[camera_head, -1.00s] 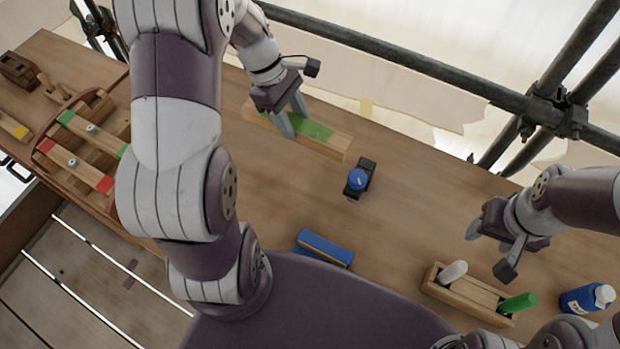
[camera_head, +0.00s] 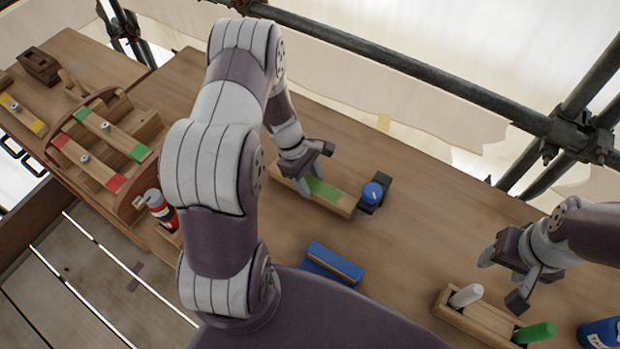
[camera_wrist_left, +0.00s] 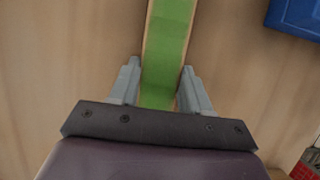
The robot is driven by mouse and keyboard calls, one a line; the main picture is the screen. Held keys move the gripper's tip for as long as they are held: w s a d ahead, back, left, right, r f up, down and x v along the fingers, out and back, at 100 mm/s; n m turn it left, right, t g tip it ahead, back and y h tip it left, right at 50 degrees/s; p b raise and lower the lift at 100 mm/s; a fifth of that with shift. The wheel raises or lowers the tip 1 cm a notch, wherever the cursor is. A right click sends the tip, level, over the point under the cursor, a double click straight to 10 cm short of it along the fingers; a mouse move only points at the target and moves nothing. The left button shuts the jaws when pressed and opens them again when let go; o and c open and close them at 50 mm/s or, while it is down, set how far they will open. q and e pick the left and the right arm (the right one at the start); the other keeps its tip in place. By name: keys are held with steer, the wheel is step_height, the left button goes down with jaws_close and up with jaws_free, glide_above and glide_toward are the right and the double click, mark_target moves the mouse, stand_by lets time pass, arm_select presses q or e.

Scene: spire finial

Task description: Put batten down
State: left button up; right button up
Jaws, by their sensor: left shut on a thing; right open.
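The batten (camera_head: 341,204) is a pale wooden bar with a green patch on its top. My left gripper (camera_head: 308,190) is shut on it from above, at the green part. In the left wrist view the batten (camera_wrist_left: 166,50) runs between both fingers, its green face towards the camera. It is low over the bench or on it; I cannot tell whether it touches. Its right end is close to a dark block with a blue knob (camera_head: 372,193). My right gripper (camera_head: 510,268) is open and empty, above the bench at the right.
A wooden holder (camera_head: 485,318) with a white and a green stick stands front right, beside a blue bottle (camera_head: 600,334).

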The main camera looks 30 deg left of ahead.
arm_select(q)
steer(key=shift+f, duration=0.1)
steer(key=o, duration=1.2)
steer(key=d+v, duration=0.1)
steer(key=v, duration=1.1)
steer(key=s+d+r+m+t+y, duration=0.1)
steer(key=s+d+r+m+y, duration=0.1)
steer(key=m, duration=0.6)
steer(key=s+d+r+m+y, duration=0.2)
steer(key=s+d+r+m, duration=0.2)
steer(key=s+d+m, duration=0.3)
steer(key=shift+m+t+y+b, duration=0.3)
steer(key=shift+m+t+b, duration=0.1)
steer(key=shift+m, duration=0.8)
